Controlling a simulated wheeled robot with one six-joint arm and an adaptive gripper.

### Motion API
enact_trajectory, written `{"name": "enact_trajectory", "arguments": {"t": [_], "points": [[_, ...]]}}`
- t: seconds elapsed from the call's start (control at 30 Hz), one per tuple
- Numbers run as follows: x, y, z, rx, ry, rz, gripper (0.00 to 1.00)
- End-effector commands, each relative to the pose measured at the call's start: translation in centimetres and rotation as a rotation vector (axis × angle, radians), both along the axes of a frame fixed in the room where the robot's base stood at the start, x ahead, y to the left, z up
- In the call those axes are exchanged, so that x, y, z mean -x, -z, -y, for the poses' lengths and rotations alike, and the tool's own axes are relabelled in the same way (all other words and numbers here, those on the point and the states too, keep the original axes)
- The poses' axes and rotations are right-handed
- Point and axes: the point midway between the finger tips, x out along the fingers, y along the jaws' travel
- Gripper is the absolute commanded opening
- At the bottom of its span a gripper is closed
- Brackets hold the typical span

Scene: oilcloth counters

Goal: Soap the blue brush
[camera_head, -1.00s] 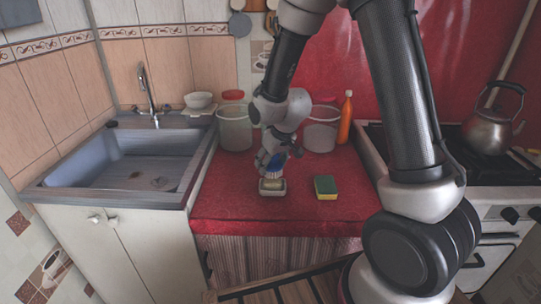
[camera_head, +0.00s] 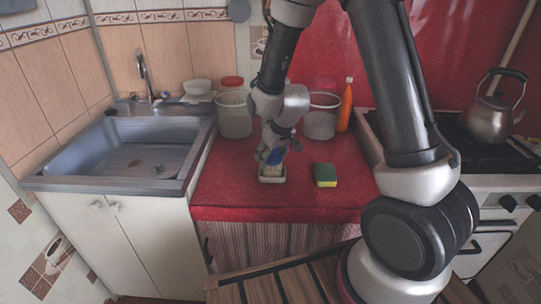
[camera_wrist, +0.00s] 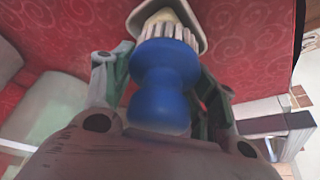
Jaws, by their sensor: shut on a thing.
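My gripper (camera_head: 272,150) is shut on the blue brush, pointing down over the red counter. The brush has a rounded blue handle (camera_wrist: 165,85) and pale bristles (camera_wrist: 168,30). In the head view, a bit of its blue handle (camera_head: 275,157) shows between the fingers. The bristles point down at a small pale soap dish (camera_head: 272,180), whose rim also shows in the wrist view (camera_wrist: 197,12).
A green and yellow sponge (camera_head: 325,175) lies right of the dish. Two clear containers (camera_head: 235,120) (camera_head: 320,122) and an orange bottle (camera_head: 345,105) stand behind. The sink (camera_head: 125,150) is at left, the stove with a kettle (camera_head: 490,120) at right.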

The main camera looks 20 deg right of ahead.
Motion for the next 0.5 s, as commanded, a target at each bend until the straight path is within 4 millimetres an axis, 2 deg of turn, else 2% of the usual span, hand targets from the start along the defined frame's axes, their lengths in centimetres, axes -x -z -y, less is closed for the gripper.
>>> {"name": "enact_trajectory", "arguments": {"t": [0.5], "points": [[0.0,0.55,0.13,0.001,0.001,0.0,0.39]]}}
